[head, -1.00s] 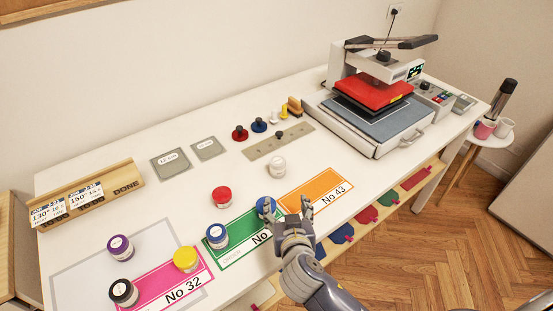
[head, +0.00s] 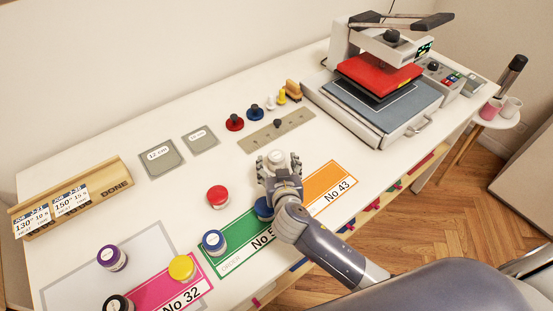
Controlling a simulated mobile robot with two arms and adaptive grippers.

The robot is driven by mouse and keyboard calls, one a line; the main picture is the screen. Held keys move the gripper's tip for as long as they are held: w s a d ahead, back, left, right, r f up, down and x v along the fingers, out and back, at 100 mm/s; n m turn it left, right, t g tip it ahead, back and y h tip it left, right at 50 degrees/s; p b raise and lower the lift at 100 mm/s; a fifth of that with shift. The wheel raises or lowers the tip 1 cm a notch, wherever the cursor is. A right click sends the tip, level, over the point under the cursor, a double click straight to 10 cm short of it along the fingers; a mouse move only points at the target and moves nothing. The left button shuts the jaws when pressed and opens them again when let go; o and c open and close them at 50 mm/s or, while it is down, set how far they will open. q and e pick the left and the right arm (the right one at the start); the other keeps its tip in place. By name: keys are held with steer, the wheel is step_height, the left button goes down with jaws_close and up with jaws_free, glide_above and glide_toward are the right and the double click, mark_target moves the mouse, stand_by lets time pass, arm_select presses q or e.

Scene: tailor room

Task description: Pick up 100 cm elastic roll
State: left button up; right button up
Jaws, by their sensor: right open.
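Several small capped rolls or jars stand on the white table; I cannot read a "100 cm" label on any, so I cannot tell which is the elastic roll. My right gripper (head: 279,163) is open, its fingers at the white one (head: 277,156), whose lower part they hide; contact cannot be told. A red one (head: 217,196) stands to the left. Yellow (head: 182,268), purple (head: 111,257) and black (head: 118,303) ones stand lower left. My left gripper is not in view.
A heat press (head: 380,85) fills the table's right end. A metal plate with a black knob (head: 278,131) lies behind my right gripper. Green (head: 245,236), orange (head: 330,188) and pink (head: 168,292) cards lie along the front. A wooden holder (head: 75,197) stands left.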

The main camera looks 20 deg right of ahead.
mark_target(278, 162)
steer(key=p+x, duration=0.2)
steer(key=x, duration=0.3)
steer(key=shift+s+d, duration=0.15)
steer(key=shift+w+f, duration=0.25)
steer(key=shift+w, duration=0.05)
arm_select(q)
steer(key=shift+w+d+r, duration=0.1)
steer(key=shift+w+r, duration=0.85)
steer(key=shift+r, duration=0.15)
arm_select(e)
steer(key=c, duration=1.1)
